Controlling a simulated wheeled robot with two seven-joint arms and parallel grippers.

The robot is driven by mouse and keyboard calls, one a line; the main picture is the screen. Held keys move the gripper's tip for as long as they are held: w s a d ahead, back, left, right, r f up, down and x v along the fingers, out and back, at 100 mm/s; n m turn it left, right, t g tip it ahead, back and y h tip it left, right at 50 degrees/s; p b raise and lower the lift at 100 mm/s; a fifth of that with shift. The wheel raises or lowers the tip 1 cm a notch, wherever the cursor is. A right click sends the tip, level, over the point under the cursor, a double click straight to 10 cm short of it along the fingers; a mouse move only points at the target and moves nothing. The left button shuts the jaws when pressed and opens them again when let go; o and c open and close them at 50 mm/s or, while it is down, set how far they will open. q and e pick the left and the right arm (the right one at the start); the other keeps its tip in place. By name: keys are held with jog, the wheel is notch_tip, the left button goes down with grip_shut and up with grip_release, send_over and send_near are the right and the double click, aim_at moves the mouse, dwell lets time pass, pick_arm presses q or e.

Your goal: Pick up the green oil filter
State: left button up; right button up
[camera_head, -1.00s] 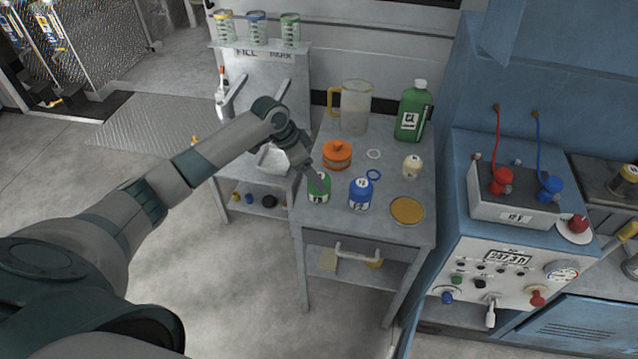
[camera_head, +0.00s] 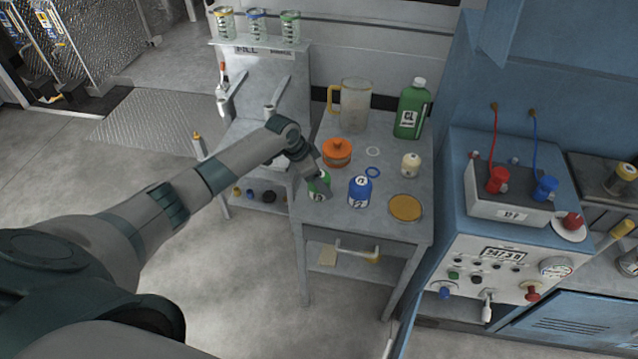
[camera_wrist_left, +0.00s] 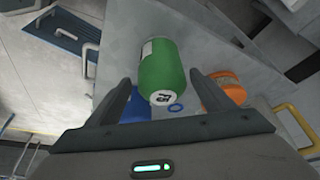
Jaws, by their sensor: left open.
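The green oil filter (camera_head: 319,184) stands near the front left corner of the small metal table (camera_head: 385,224). It is a green can with a white label, partly hidden by my left gripper (camera_head: 311,173) in the head view. In the left wrist view the green oil filter (camera_wrist_left: 172,66) lies ahead of and between the two fingers of my left gripper (camera_wrist_left: 163,88). These fingers are open, with a gap on both sides of the can. My right gripper is not in view.
A blue filter (camera_head: 360,193) stands just right of the green one, and an orange filter (camera_head: 337,155) behind it.

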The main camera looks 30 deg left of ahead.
pick_arm(q)
jog(key=shift+w+f+p, duration=0.3)
jog(key=shift+f+p, duration=0.25)
jog(key=shift+f, duration=0.1)
jog(key=x, duration=0.2)
jog(key=shift+d+f+p, duration=0.1)
jog(key=shift+f+p, duration=0.15)
jog(key=shift+p, duration=0.05)
jog(key=shift+w+f, duration=0.1)
jog(key=shift+f, duration=0.15)
jog(key=c, duration=1.4)
